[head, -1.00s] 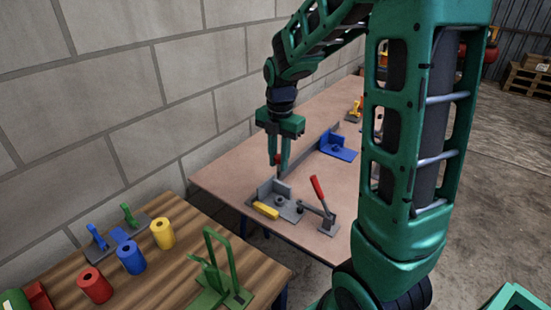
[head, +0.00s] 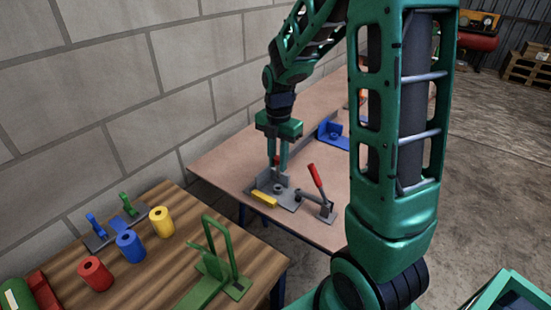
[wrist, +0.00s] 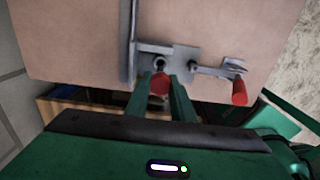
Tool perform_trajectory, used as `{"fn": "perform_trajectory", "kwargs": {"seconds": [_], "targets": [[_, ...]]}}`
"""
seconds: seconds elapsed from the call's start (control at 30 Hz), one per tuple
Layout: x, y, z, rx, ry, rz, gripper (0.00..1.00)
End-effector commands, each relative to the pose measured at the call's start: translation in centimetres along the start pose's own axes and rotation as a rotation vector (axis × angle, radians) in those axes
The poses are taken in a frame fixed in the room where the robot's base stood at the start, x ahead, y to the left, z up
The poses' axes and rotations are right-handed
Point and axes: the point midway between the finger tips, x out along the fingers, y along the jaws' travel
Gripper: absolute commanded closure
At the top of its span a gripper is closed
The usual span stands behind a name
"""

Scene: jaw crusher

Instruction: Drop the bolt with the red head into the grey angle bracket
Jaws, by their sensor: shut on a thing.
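My gripper (head: 277,163) is shut on the bolt with the red head (wrist: 159,83), which sits between the fingertips in the wrist view. In the head view only a little of the red head (head: 276,158) shows between the fingers; the shank is hidden. The grey angle bracket (head: 262,180) stands on the bench, with an upright wall, a flat base and a dark round hole or ring. The fingertips are at or just above the bracket in the head view. I cannot tell whether the bolt touches it.
A toggle clamp with a red handle (head: 316,178) stands right of the bracket. A yellow bar (head: 264,199) lies at its front. A blue bracket (head: 334,137) sits farther back. The wooden table (head: 160,265) in front holds red, blue and yellow cylinders and a green stand.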

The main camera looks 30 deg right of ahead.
Motion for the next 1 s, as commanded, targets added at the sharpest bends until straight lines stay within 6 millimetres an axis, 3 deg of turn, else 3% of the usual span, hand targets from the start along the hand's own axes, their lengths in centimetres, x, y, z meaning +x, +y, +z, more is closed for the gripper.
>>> {"fn": "perform_trajectory", "kwargs": {"seconds": [1.0], "targets": [[3.0,0.0,-0.1,-0.002,0.0,-0.001,1.0]]}}
